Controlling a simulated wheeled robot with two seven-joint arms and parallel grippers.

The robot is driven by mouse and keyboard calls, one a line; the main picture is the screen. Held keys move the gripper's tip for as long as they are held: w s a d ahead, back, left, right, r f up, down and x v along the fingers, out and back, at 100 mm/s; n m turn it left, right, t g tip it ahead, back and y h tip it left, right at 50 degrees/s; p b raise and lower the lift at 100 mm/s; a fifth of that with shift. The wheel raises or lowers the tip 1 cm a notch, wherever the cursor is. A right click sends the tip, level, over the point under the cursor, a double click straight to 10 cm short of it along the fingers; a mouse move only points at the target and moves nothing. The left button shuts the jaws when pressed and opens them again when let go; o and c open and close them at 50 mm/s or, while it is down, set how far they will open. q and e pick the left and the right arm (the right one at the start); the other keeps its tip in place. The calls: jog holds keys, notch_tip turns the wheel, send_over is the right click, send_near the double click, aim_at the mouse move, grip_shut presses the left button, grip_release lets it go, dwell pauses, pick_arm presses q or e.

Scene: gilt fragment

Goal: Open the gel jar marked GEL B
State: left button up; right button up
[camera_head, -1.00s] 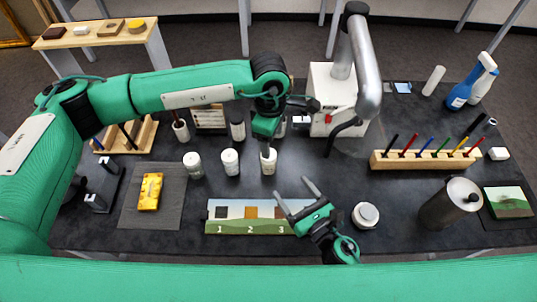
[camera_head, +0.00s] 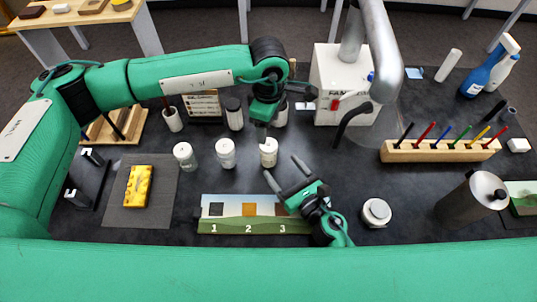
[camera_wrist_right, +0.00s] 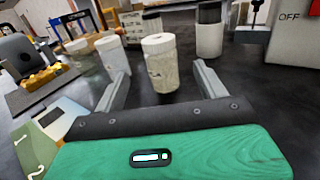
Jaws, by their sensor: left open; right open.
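Three white jars stand upright in a row: a left jar (camera_head: 185,156), a middle jar (camera_head: 225,154) and a right jar (camera_head: 268,155). I cannot read their labels. The right jar also shows in the right wrist view (camera_wrist_right: 162,68), with a white lid on top. My left gripper (camera_head: 264,131) points down just above the right jar; its fingers are small and partly hidden here. My right gripper (camera_head: 284,171) is open and empty, low in front of the right jar. In the wrist view the jar appears between and beyond its fingers.
A sample board (camera_head: 255,227) numbered 1 to 3 lies in front. A round white pot (camera_head: 376,212) and a metal canister (camera_head: 470,200) are at right. A pen rack (camera_head: 440,151) and fume extractor box (camera_head: 335,85) stand behind. A yellow block (camera_head: 138,187) lies on a grey mat.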

aim_at(269, 154)
pick_arm(q)
jog(key=shift+w+f, duration=0.1)
pick_arm(e)
jog(key=x, duration=1)
jog(key=shift+w, duration=0.1)
jog(key=shift+c, duration=0.2)
